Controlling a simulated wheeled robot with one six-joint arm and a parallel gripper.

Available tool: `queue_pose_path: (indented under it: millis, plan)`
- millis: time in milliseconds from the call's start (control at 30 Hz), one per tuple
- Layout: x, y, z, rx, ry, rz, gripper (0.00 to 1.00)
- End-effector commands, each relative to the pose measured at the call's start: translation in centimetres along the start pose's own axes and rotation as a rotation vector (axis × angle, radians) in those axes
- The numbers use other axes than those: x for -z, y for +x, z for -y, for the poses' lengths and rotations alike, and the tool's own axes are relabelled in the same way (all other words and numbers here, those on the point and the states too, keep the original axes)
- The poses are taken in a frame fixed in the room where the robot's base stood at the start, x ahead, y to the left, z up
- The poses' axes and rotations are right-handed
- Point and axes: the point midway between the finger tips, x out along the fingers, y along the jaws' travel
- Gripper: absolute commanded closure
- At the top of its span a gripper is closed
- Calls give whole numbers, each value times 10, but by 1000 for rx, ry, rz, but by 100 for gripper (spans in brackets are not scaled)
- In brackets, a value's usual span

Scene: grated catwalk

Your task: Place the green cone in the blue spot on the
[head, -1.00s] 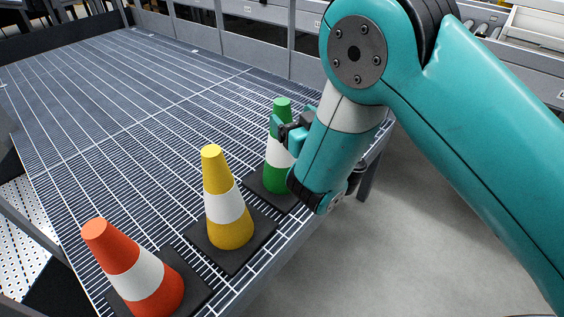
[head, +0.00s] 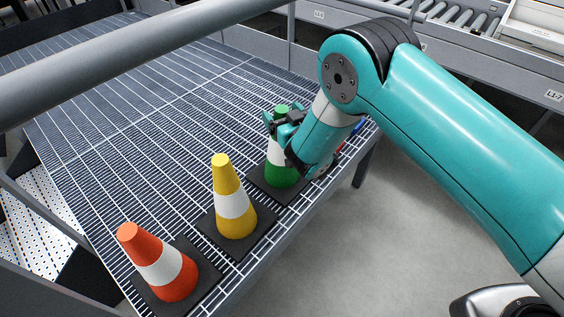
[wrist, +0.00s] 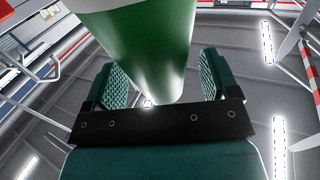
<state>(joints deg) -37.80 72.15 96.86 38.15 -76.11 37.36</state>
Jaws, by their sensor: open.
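The green cone (head: 283,172) with a white band stands upright on a black square base, at the right end of a row of cones on the grated surface. My gripper (head: 282,120) is open at its upper part, reaching in from the right. In the wrist view the green cone (wrist: 145,40) fills the space between the two spread textured fingers, with a gap visible beside the right one. A small blue patch (head: 360,127) shows at the grating's right edge, partly hidden behind my arm; I cannot tell whether it is the blue spot.
A yellow cone (head: 235,212) and an orange cone (head: 165,272) stand to the left of the green one, along the near edge. A grey rail (head: 130,45) crosses the upper left. The grating (head: 130,130) behind the cones is clear.

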Motion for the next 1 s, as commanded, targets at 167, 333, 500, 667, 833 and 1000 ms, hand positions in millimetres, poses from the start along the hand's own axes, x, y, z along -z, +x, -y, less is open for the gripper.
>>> queue_pose_path:
  millis: [167,333,500,667,833,1000]
  plan:
    - [0,3,0,1,0,-1,20]
    - [0,3,0,1,-1,-1,20]
    - [0,3,0,1,-1,0,59]
    - [0,3,0,1,0,0,95]
    - [2,3,1,2,0,-4,100]
    - [3,3,1,2,-1,-4,100]
